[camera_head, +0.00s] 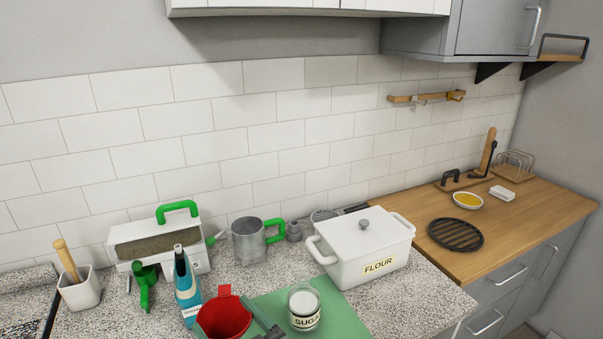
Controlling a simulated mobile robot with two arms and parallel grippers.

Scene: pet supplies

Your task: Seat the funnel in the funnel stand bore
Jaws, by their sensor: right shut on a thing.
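The red funnel (224,317) is at the bottom centre, its wide mouth facing up and a red tab on its far rim. Its lower part is cut off by the picture's edge. My right gripper (266,331) is dark grey, partly in view at the bottom edge, and shut on the funnel's right side. I cannot make out the funnel stand or its bore; it may be hidden below the funnel or out of frame. My left gripper is not in view.
A blue bottle (187,289) stands close left of the funnel. A sugar jar (304,309) stands to its right on a green mat (345,317). Behind are a green tool (145,286), a white bin (199,261), a metal jug (249,243) and a flour box (365,249).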

